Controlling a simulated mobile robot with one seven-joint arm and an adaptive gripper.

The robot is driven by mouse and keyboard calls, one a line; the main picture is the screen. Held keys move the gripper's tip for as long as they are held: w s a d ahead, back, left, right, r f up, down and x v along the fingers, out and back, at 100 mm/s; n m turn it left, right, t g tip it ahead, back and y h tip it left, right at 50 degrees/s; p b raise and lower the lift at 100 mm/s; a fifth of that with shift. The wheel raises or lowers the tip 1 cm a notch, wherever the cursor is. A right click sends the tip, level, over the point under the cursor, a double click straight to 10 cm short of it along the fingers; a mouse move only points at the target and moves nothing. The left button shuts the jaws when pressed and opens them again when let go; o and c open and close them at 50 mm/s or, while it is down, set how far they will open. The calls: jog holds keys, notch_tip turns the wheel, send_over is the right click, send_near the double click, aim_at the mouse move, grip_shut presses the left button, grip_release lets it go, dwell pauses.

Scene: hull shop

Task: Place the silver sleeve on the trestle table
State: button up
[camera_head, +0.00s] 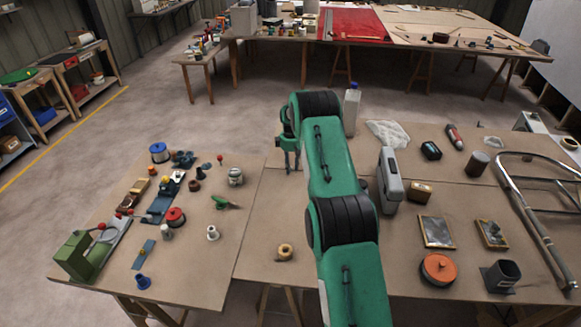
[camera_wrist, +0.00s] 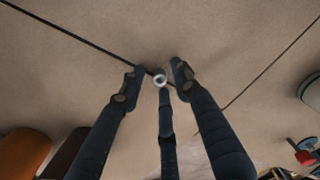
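The silver sleeve (camera_wrist: 160,80) shows in the wrist view as a small pale ring among my three fingertips, over the brown tabletop. My gripper (camera_wrist: 161,74) points down around it, and gaps show between the sleeve and the two outer fingertips. The middle fingertip is closest to it, and I cannot tell whether they touch. In the head view, my gripper (camera_head: 291,162) is partly hidden behind my green arm, low over the near table (camera_head: 270,215), and the sleeve cannot be made out there. This near table stands on trestle legs; another long table on trestles (camera_head: 455,38) is at the back.
Several small things crowd the near table's left side, with a green tool (camera_head: 90,252) at the edge. Bare tabletop lies left of my arm.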

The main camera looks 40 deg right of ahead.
jog(key=shift+r, duration=0.15)
notch_tip(320, 180, up, 12)
jog(key=p, duration=0.2)
dwell(0.5)
dwell(0.5)
